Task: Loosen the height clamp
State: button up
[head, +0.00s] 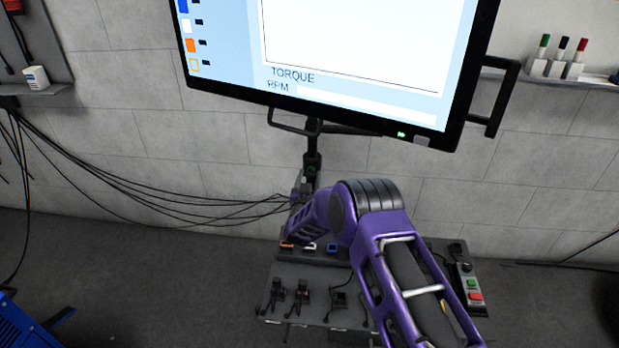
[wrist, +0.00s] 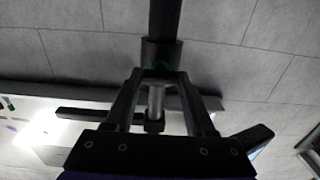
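The height clamp (wrist: 155,100) shows in the wrist view as a light grey rod with a dark end, below a dark collar on the post. A green mark (wrist: 161,66) shows at the collar. My gripper (wrist: 160,78) is open, with one finger on each side of the rod and gaps between. I cannot tell whether the fingertips touch the collar. In the head view the post's upper part (head: 312,145) stands under the monitor. My purple arm reaches to the post there and mostly hides the gripper and the clamp.
The large monitor (head: 330,60) with TORQUE and RPM labels hangs above my arm, with side handles (head: 497,100). A bench (head: 310,293) with several plugs and a box with green and red buttons (head: 470,285) lies below. Black cables (head: 150,200) run from the left wall to the post.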

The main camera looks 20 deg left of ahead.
grip_shut()
jog(key=n, duration=0.4)
jog(key=shift+s+a, duration=0.1)
jog(key=n, duration=0.4)
jog(key=shift+n, duration=0.3)
jog(key=n, duration=0.5)
jog(key=shift+f, duration=0.1)
jog(key=shift+n, duration=2)
